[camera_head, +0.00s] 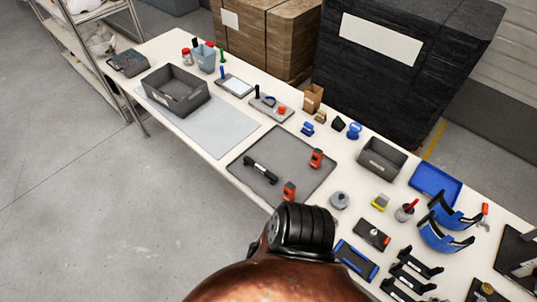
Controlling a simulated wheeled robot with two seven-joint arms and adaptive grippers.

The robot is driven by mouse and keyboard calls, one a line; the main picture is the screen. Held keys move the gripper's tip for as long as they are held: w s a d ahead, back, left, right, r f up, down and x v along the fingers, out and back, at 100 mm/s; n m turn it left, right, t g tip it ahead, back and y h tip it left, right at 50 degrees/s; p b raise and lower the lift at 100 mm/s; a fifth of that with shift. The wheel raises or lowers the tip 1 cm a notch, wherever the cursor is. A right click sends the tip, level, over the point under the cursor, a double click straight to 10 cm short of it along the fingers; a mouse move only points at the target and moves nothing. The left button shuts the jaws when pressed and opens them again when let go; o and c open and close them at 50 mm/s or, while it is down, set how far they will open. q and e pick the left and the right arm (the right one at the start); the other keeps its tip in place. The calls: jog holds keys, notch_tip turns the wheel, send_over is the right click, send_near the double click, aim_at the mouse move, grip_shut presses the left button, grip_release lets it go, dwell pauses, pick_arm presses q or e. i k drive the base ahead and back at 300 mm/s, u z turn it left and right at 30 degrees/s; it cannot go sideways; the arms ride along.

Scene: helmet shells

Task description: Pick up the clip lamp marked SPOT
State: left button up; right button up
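I cannot read the word SPOT on anything in the head view, so I cannot tell which thing is the clip lamp marked so. A dark grey tray (240,160) lies on the table near the middle. On it are a black bar-shaped device with a pale label (262,170), an orange-and-black device (316,159) at the right edge and another orange-and-black device (289,191) at the front corner. Neither of my grippers is in view.
A long white table (235,182) runs diagonally. A grey bin (175,97) stands left, a smaller grey bin (382,158) right. Blue shells (440,238), black brackets (408,272) and small parts crowd the right. Bare floor (110,220) lies in front; the bottom middle is blocked from view.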

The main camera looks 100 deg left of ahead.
aim_at(318, 153)
jog(key=u, duration=2.15)
